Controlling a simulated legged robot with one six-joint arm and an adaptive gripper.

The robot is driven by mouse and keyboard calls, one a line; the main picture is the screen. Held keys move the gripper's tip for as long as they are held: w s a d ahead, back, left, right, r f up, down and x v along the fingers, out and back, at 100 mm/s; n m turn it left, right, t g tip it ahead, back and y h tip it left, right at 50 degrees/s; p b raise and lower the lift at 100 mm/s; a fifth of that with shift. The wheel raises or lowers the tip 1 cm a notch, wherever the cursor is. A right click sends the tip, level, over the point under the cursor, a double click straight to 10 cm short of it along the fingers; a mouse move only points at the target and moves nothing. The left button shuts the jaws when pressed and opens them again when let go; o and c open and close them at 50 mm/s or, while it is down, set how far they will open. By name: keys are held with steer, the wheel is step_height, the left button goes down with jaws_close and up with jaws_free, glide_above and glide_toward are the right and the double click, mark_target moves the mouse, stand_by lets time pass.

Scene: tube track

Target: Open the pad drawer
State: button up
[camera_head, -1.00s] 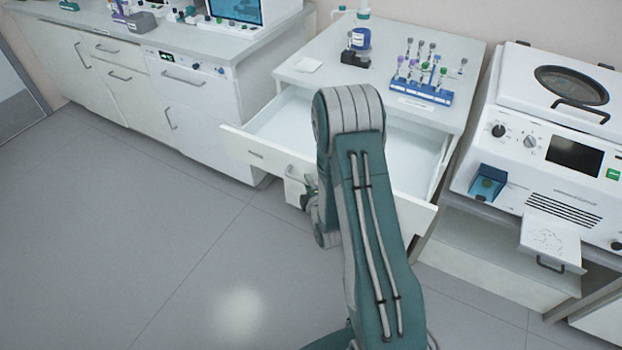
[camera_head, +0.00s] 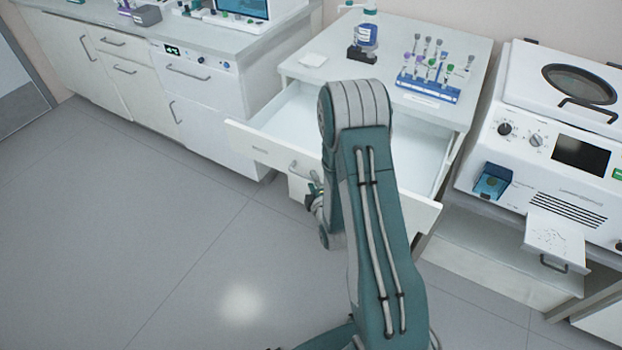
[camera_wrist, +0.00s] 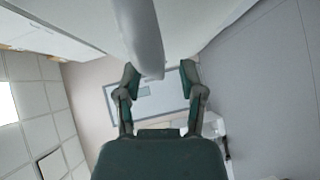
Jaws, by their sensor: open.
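The wide white drawer (camera_head: 262,147) of the middle cabinet stands pulled out, its pale inside showing and looking empty where visible. Its grey handle (camera_head: 300,172) is on the front panel, partly behind my arm. My gripper (camera_head: 314,190) is just below the handle in the head view, mostly hidden by my arm. In the wrist view my gripper (camera_wrist: 159,74) has its two fingers spread apart. The pale handle bar (camera_wrist: 147,40) reaches down between the fingertips in that picture, with gaps on both sides. I cannot tell its depth from them.
A white machine (camera_head: 550,140) stands at the right, counters at the left. The floor (camera_head: 130,220) at the left is clear.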

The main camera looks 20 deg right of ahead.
steer(key=s, duration=0.5)
steer(key=shift+s+a+r, duration=0.4)
steer(key=a+r+m+g, duration=0.2)
steer(key=r+m+g, duration=0.15)
steer(key=r, duration=0.45)
steer(key=a+r+m+g, duration=0.2)
steer(key=r+m, duration=0.2)
steer(key=r, duration=0.5)
steer(key=s+a+r+m+g, duration=0.1)
steer(key=s+r+m, duration=0.1)
steer(key=s, duration=0.5)
steer(key=s+a+r+m+g+y, duration=0.1)
steer(key=s+a+r+m+g, duration=0.1)
steer(key=s+r, duration=0.3)
steer(key=s+a+r+m+g, duration=0.1)
steer(key=s+r+m+g, duration=0.1)
steer(key=s, duration=0.7)
step_height(320, 180, up, 2)
steer(key=shift+s+a+r+m+y, duration=0.1)
steer(key=shift+s+a+m+y, duration=0.25)
steer(key=shift+m, duration=0.4)
steer(key=shift+w+d, duration=0.1)
